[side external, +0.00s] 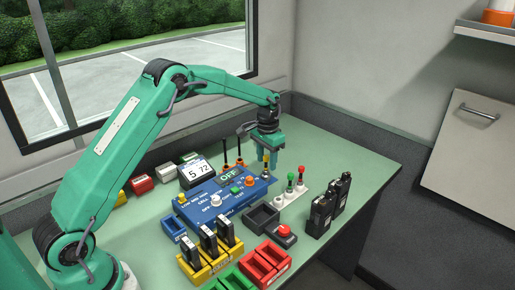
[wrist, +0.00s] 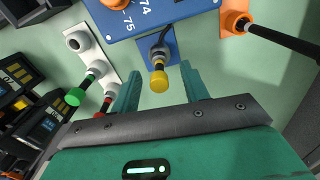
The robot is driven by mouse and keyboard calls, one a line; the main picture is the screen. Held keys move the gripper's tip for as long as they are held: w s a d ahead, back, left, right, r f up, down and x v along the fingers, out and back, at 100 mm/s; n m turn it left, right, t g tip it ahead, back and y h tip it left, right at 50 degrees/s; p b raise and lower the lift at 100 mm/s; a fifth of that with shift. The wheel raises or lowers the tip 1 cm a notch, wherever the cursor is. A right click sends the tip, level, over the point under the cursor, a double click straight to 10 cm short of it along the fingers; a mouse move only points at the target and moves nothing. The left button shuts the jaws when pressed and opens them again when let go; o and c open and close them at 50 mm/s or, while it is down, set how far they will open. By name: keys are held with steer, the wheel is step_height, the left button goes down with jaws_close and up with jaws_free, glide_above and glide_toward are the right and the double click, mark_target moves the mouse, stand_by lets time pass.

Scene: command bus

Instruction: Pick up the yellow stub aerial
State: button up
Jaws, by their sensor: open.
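The yellow stub aerial (wrist: 158,82) has a round yellow cap on a short black stem. In the wrist view it stands in a blue mount (wrist: 165,48) beside a blue panel. My gripper (wrist: 160,72) is open, with one teal finger on each side of the aerial in the picture. No contact shows. In the side view my gripper (side external: 266,162) points down over the right end of the blue panel (side external: 225,190). The aerial is small and partly hidden by the fingers there.
A white rack (side external: 291,194) with green and red aerials stands close to the right. Black radios (side external: 322,212) are farther right. A long black aerial sits in an orange mount (wrist: 235,22). Red trays (side external: 265,262) are in front. The back right table is clear.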

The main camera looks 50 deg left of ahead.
steer(key=shift+f, duration=1.1)
steer(key=shift+c, duration=0.3)
jaws_close()
